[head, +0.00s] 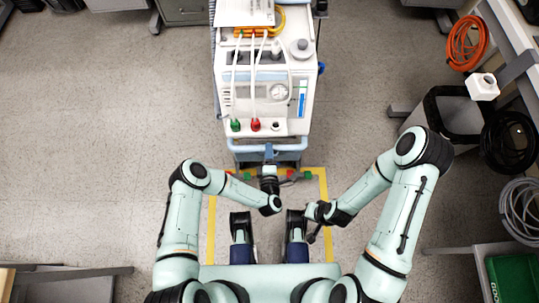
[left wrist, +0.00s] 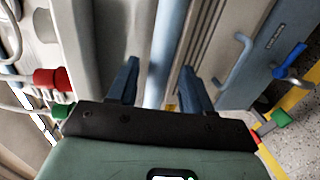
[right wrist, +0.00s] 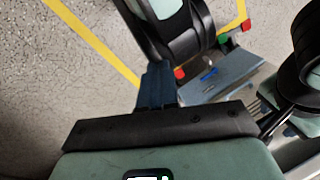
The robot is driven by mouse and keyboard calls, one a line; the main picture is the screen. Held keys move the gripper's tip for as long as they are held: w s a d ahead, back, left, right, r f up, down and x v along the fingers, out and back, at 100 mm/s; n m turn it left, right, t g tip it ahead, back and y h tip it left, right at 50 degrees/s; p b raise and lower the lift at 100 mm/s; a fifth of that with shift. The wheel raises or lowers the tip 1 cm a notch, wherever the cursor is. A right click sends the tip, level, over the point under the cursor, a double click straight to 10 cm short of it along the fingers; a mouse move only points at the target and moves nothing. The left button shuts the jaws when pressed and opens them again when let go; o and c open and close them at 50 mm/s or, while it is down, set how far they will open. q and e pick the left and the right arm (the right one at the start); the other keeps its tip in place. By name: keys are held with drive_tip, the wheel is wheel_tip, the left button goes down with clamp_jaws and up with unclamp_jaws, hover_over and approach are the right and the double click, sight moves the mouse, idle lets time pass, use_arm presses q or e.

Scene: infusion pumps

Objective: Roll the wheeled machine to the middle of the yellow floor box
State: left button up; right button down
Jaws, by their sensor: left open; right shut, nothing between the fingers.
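The wheeled machine (head: 256,105), white with a blue front handle (head: 250,146), stands upright at the top middle of the head view. Its near wheels and base edge reach over the far side of the yellow floor box (head: 324,200); most of it lies beyond the box. My left gripper (head: 269,152) is at the handle. In the left wrist view its open fingers (left wrist: 160,85) are on either side of the blue handle bar (left wrist: 166,50); contact is unclear. My right gripper (head: 313,233) is shut and empty, low over the box; its fingers (right wrist: 158,85) show in the right wrist view.
A black bin (head: 452,112) and a bench with an orange cable coil (head: 466,43) stand at the right. A green crate (head: 514,277) is at lower right and a table edge (head: 70,277) at lower left. The floor left of the machine is clear.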

use_arm(q)
drive_tip(key=s+r+p, duration=0.2)
drive_tip(key=s, duration=0.8)
drive_tip(key=shift+s, duration=0.25)
use_arm(e)
drive_tip(key=shift+g, duration=0.6)
drive_tip(key=s+r, duration=0.1)
drive_tip(key=s+a+r, duration=0.1)
drive_tip(key=s+r, duration=0.1)
drive_tip(key=shift+s+a, duration=0.3)
